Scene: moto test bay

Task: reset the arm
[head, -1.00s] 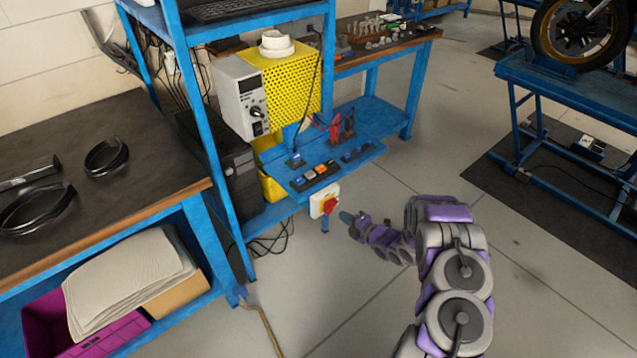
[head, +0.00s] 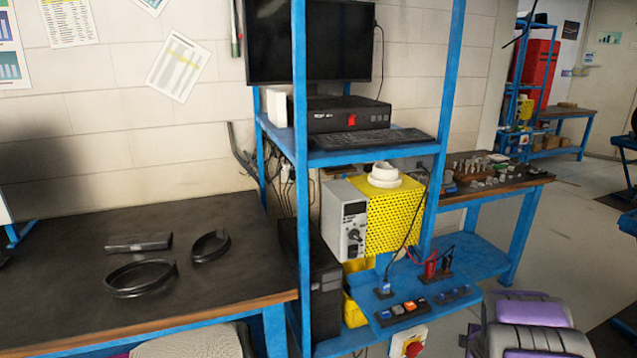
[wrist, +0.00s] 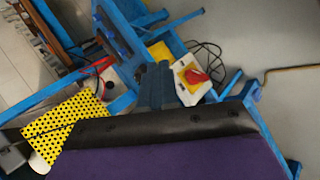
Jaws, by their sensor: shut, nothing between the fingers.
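My arm (head: 530,325), purple and grey, shows at the lower right of the head view, beside the blue bench frame. My gripper is out of that picture. In the wrist view my gripper (wrist: 155,88) shows dark fingers held together, with nothing between them. Just beside the fingertips in that view is a white box with a red rotary switch (wrist: 195,76). The same red switch (head: 413,347) is at the bottom edge of the head view, below the button shelf. I cannot tell how far the fingers are from it.
A blue rack (head: 302,200) carries a monitor (head: 312,45), a keyboard (head: 365,138) and a yellow perforated box (head: 395,222). A button strip (head: 403,311) lies on the low blue shelf. A dark workbench (head: 90,230) with black rings stands left.

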